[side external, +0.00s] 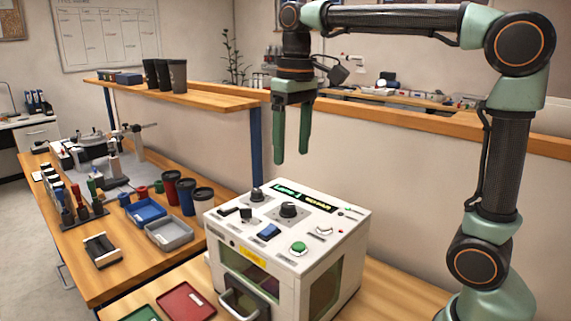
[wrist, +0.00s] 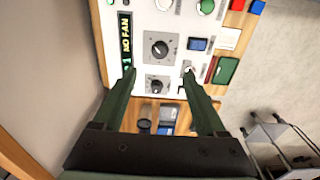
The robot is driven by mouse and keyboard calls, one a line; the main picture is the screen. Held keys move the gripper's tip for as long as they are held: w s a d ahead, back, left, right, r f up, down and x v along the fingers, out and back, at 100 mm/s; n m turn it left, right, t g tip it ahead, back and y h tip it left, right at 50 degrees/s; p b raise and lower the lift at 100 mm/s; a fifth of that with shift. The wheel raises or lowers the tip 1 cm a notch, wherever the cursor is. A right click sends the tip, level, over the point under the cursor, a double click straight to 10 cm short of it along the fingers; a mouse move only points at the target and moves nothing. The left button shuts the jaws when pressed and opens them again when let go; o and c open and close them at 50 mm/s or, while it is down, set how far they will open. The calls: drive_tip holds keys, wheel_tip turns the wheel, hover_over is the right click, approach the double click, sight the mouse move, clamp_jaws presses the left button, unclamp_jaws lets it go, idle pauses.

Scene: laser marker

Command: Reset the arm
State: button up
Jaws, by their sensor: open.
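My gripper (side external: 291,157) hangs fingers down, open and empty, above the back of the white laser marker box (side external: 290,250). Its two green fingers are apart and touch nothing. In the wrist view the fingers (wrist: 154,72) frame the box's panel (wrist: 177,62) from above. The panel carries a lit display (wrist: 126,45) that reads partly "NO FAN", a large black knob (side external: 289,210), a smaller knob (side external: 257,195), a blue rocker switch (side external: 269,231) and a green button (side external: 299,248). The box's front door has a metal handle (side external: 238,306) and looks shut.
A wooden shelf (side external: 215,98) with dark cups (side external: 178,76) stands behind the left bench. That bench holds a blue tray (side external: 146,211), a grey tray (side external: 170,233) and tumblers (side external: 186,196). A red tray (side external: 186,302) lies before the box. The air around my gripper is clear.

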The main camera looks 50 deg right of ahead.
drive_tip(key=s+f+t, duration=0.2)
drive_tip(key=s+f, duration=0.2)
drive_tip(key=s+f+t, duration=0.2)
drive_tip(key=s+f, duration=0.2)
drive_tip(key=shift+d+f+t, duration=0.1)
drive_tip(key=shift+f+t, duration=0.15)
drive_tip(key=shift+t, duration=0.15)
drive_tip(key=shift+s+f, duration=0.2)
drive_tip(key=shift+f, duration=0.15)
